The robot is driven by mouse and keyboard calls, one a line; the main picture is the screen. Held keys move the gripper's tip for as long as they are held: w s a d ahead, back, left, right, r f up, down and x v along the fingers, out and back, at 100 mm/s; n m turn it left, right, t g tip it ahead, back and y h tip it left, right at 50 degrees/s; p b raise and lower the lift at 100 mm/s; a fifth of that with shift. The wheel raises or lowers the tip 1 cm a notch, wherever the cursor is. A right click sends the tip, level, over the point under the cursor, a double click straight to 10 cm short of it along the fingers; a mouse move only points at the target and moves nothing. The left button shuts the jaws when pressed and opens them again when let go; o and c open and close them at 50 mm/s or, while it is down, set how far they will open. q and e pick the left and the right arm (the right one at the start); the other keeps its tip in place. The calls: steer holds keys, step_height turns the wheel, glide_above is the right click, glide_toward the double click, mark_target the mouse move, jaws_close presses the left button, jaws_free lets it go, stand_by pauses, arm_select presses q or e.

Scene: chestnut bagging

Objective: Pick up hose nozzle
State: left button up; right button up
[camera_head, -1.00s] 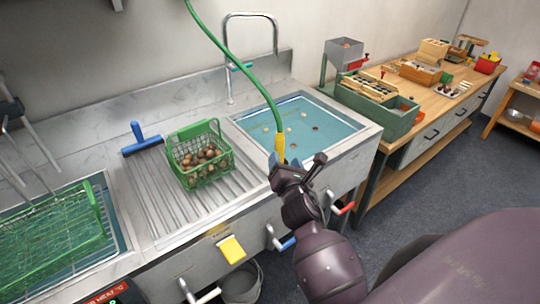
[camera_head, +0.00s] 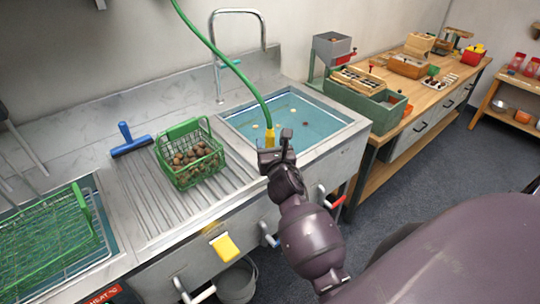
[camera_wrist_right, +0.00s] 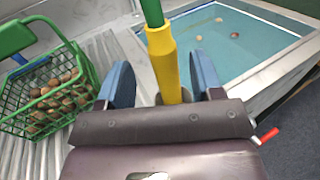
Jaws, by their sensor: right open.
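The hose nozzle (camera_head: 270,137) is yellow and hangs from the lower end of a green hose (camera_head: 235,66) at the sink's front edge. In the right wrist view the nozzle (camera_wrist_right: 162,55) stands between the two blue fingers of my right gripper (camera_wrist_right: 163,82). The fingers are open, with a visible gap on each side of it. In the head view my right gripper (camera_head: 276,147) is at the nozzle, and hides its lower part. My left gripper is not in view.
A green basket of chestnuts (camera_head: 164,157) stands on the ridged drainboard left of the nozzle. The water-filled basin (camera_head: 310,122) lies behind it. A tall faucet (camera_head: 217,60), a blue squeegee (camera_head: 128,145) and a workbench (camera_head: 440,90) with boxes are around.

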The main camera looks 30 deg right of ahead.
steer(key=shift+x, duration=2.55)
steer(key=shift+d+f, duration=0.2)
jaws_close()
